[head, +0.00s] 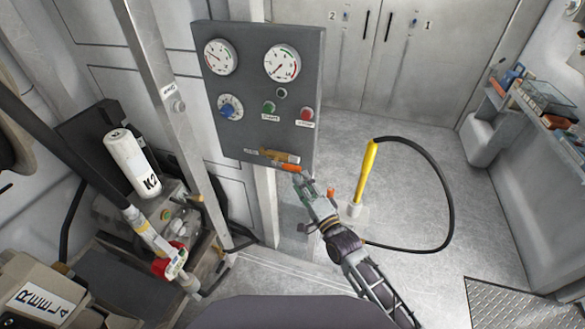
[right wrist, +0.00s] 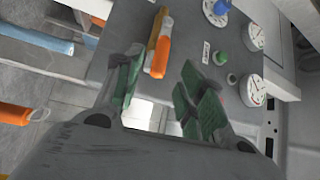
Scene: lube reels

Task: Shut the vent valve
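The vent valve sits at the bottom edge of the grey gauge panel (head: 235,140). Its brass body (head: 287,156) and orange lever (head: 291,168) lie side by side, nearly in line, about level along the panel edge. My right gripper (head: 302,181) is just below and in front of the lever. In the right wrist view its green-padded fingers (right wrist: 158,72) are spread apart, with the orange lever (right wrist: 160,57) and the brass body (right wrist: 157,27) ahead, near the left finger. I cannot tell whether a finger touches the lever. My left gripper is not in view.
The panel carries two gauges (head: 281,62), a blue knob (head: 231,107), a green button (head: 269,108) and a red button (head: 306,114). A yellow rod (head: 367,170) with a black hose (head: 452,200) stands right of my arm. A white K2 cylinder (head: 131,163) is at left.

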